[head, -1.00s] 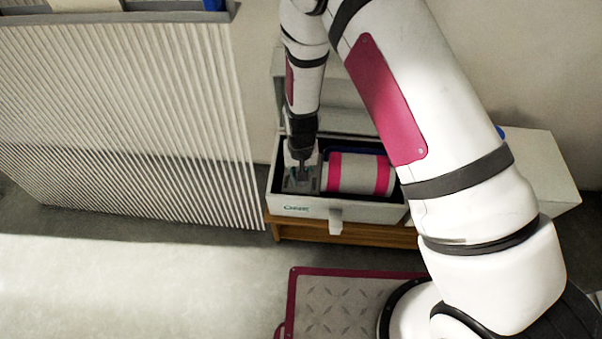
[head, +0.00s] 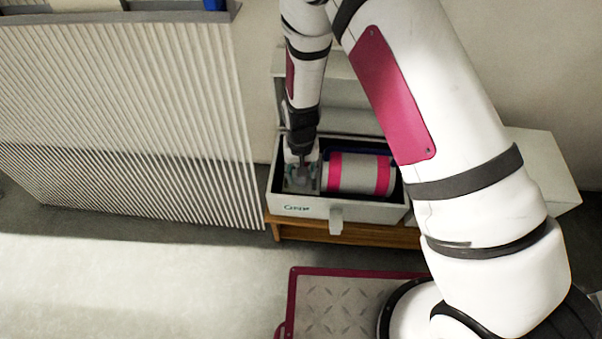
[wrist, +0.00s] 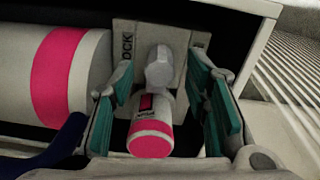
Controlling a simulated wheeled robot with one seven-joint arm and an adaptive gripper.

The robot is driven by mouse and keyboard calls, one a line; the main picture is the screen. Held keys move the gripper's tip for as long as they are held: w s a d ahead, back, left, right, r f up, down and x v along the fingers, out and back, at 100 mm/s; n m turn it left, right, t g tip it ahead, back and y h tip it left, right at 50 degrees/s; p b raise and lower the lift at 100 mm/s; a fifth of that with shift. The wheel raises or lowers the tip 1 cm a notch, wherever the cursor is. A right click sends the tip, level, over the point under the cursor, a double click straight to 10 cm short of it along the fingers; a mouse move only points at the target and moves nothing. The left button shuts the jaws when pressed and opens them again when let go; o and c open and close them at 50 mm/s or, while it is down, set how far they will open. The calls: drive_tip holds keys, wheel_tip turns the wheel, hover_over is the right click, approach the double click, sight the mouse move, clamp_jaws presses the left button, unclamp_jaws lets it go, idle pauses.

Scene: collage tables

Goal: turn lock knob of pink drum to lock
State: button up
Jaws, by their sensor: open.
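The pink drum (head: 358,173), a pale cylinder with pink bands, lies in an open white box; it also shows at the left of the wrist view (wrist: 95,75). Beside its end is a pale plate (wrist: 125,32) with the word LOCK on its left part; lettering at its right is partly hidden. The lock knob (wrist: 150,128) has a pale hex hub and a stubby arm with a pink end, pointing toward the bottom of the wrist view. My gripper (wrist: 162,80) is open, its teal-padded fingers on either side of the knob. In the head view my gripper (head: 302,165) reaches into the box's left end.
The white box (head: 325,208) has walls close around my gripper and sits on a wooden stand (head: 350,232). A ribbed white panel (head: 130,120) stands to the left. A dark blue part (wrist: 55,148) lies below the drum in the wrist view. The floor at front left is clear.

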wheel_tip(320, 180, up, 10)
drive_tip(key=shift+r, duration=0.15)
drive_tip(key=shift+r, duration=0.1)
idle(0.6)
drive_tip(key=s+d+r, duration=0.3)
drive_tip(key=d+r, duration=0.1)
drive_tip(key=r, duration=0.4)
drive_tip(key=s+d+r, duration=0.3)
drive_tip(key=d+r, duration=0.1)
drive_tip(key=r, duration=0.4)
drive_tip(key=s+d+r, duration=0.3)
drive_tip(key=d+r, duration=0.1)
drive_tip(key=r, duration=0.4)
drive_tip(key=s+d+r, duration=0.2)
drive_tip(key=s+d, duration=0.1)
drive_tip(key=s, duration=0.4)
drive_tip(key=s+d+r+m, duration=0.1)
drive_tip(key=s+d+r, duration=0.2)
drive_tip(key=s, duration=0.3)
drive_tip(key=s+d+r, duration=0.2)
drive_tip(key=s+d, duration=0.2)
drive_tip(key=s, duration=0.3)
wheel_tip(320, 180, up, 30)
drive_tip(key=t+p, duration=0.4)
drive_tip(key=p, duration=2.5)
drive_tip(key=shift+d+r, duration=0.15)
drive_tip(key=shift+r, duration=0.1)
